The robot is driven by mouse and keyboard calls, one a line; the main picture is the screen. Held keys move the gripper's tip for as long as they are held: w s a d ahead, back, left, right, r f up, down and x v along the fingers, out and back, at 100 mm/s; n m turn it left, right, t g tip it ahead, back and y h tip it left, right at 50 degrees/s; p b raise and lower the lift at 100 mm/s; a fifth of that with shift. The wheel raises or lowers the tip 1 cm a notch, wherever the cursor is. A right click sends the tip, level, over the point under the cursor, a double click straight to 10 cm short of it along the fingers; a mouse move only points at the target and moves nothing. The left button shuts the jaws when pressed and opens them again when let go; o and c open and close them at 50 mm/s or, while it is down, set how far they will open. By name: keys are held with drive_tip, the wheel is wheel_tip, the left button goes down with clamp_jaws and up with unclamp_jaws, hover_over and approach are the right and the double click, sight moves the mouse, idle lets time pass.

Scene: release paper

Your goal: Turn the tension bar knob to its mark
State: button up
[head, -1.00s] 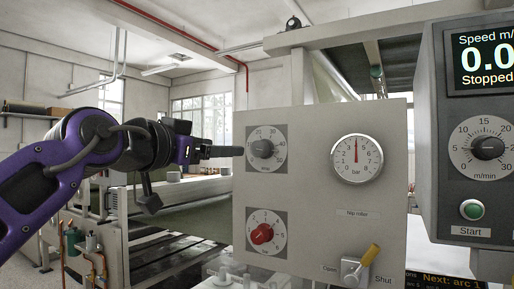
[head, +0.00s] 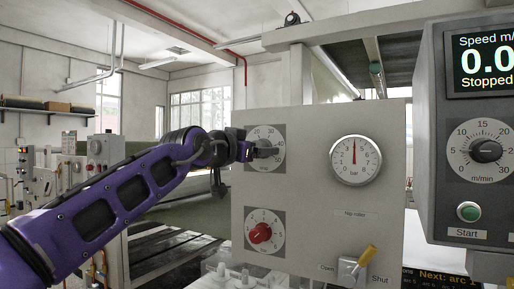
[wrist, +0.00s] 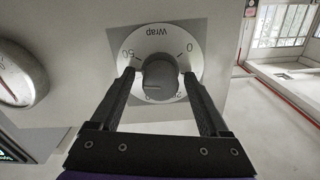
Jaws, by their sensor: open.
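A grey knob (head: 265,149) sits on a round white dial in the upper left of the light panel. In the wrist view the same grey knob (wrist: 160,76) shows the word "Wrap" and figures such as 0 and 50 around it. My gripper (wrist: 158,82) is open, with one finger on each side of this knob; I cannot tell whether they touch it. In the head view my gripper (head: 250,151) is at the dial and partly covers it. A red knob (head: 260,233) sits on the lower dial, clear of my gripper. Its small label is unreadable.
A round bar gauge (head: 355,160) is right of the dials, its needle near upright. A yellow-handled lever (head: 367,254) sits below, between "Open" and "Shut". The grey speed console (head: 484,150), reading 0.0 and Stopped, stands at the right.

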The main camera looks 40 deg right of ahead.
clamp_jaws()
idle(0.4)
drive_tip(key=shift+n, duration=0.3)
drive_tip(key=n+b, duration=0.1)
drive_tip(key=n, duration=0.1)
drive_tip(key=shift+w+f+n, duration=0.1)
drive_tip(key=shift+n, duration=0.3)
drive_tip(key=n, duration=0.3)
drive_tip(key=shift+n+b, duration=0.3)
drive_tip(key=shift+b, duration=0.1)
drive_tip(key=n, duration=0.3)
drive_tip(key=shift+n, duration=2.3)
